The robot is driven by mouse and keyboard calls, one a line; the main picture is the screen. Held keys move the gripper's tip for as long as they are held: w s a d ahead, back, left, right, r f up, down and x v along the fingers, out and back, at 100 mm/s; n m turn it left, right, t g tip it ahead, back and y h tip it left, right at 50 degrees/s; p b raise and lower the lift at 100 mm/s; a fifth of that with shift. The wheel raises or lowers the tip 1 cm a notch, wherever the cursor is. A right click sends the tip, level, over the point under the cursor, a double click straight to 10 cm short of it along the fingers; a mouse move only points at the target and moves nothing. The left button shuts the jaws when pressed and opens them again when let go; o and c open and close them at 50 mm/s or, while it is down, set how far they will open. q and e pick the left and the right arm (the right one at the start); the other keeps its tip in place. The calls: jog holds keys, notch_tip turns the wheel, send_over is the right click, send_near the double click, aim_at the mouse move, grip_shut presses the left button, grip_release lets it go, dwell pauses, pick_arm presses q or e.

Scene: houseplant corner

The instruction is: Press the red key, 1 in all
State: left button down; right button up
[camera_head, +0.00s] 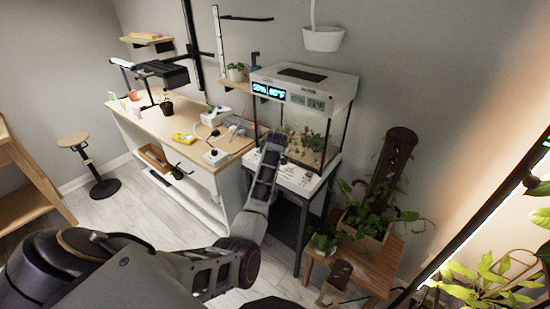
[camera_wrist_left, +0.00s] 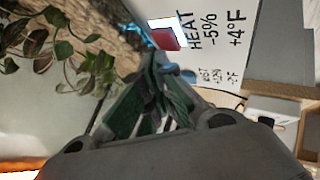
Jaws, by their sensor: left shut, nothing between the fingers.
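The red key (camera_wrist_left: 164,37) shows in the left wrist view with a bright bluish-white edge, beside printed text reading HEAT, -5%, +4°F. My left gripper (camera_wrist_left: 164,72) is shut and empty, with its fingertips just below the red key in that picture; I cannot tell whether they touch it. A small bluish key (camera_wrist_left: 188,75) lies right of the fingertips, partly hidden by them. In the head view, my left gripper (camera_head: 272,143) is at the front of the glass tank (camera_head: 312,140), over the white panel (camera_head: 297,178). The red key cannot be made out there. My right gripper is not in view.
The tank's display (camera_head: 268,91) reads about 50% and 80°F. A wooden workbench (camera_head: 150,122) with tools and power strips stands to the left. A potted vine (camera_head: 365,222) on a low wooden stand is on the right. A stool (camera_head: 90,165) stands at far left on open floor.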

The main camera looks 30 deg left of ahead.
pick_arm(q)
jog(key=shift+r, duration=0.2)
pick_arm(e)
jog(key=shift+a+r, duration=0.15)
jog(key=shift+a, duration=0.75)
pick_arm(q)
jog(key=shift+r+p, duration=1.6)
jog(key=shift+r, duration=0.05)
jog(key=shift+r+p, duration=0.65)
jog(key=shift+r, duration=0.2)
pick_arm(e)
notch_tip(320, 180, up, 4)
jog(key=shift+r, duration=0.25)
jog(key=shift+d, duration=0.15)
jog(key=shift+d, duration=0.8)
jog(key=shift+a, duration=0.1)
